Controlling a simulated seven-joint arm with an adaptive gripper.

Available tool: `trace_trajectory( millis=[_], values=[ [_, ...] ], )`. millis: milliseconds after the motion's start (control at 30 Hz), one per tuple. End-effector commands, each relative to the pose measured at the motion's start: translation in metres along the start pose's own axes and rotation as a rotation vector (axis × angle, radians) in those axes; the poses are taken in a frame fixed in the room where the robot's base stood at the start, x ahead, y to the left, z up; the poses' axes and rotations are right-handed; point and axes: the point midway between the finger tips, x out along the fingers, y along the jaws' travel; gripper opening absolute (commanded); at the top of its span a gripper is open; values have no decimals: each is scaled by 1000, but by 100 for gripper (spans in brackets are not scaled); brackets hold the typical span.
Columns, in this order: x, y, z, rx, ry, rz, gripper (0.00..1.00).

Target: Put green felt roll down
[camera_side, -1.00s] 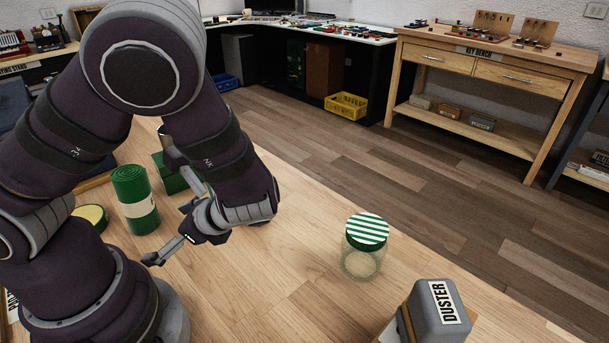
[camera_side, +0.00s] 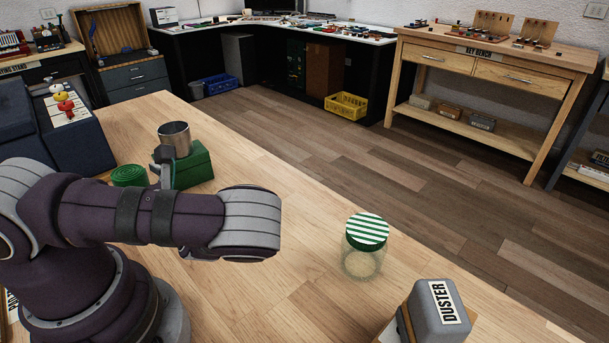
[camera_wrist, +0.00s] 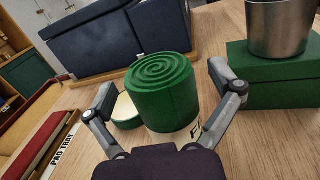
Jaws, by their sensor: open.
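The green felt roll (camera_wrist: 160,90) stands upright on the wooden bench, with its spiral top and a pale label band low on its side in the wrist view. In the side view only its top part (camera_side: 130,175) shows; my arm hides the rest. My gripper (camera_wrist: 163,102) is open, with one finger on each side of the roll and visible gaps between fingers and felt. In the side view part of my gripper (camera_side: 165,165) shows beside the roll, and the rest is behind my arm.
A metal cup (camera_side: 174,139) stands on a green box (camera_side: 190,166) close to the roll's right. A round tin (camera_wrist: 126,110) sits at the roll's left, near a pad tray (camera_wrist: 62,145). A striped-lid jar (camera_side: 364,247) and a duster (camera_side: 437,312) stand farther right. Bench between is clear.

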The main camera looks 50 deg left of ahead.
Motion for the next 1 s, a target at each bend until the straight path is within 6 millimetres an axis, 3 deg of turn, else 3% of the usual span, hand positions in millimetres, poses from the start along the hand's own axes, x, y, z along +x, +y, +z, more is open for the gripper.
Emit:
trace_trajectory(
  millis=[200, 700, 1000],
  values=[
    [1, 0, 0, 0, 1, 0, 88],
    [1, 0, 0, 0, 2, 0, 23],
    [0, 0, 4, -2, 2, -1, 21]
  ],
)
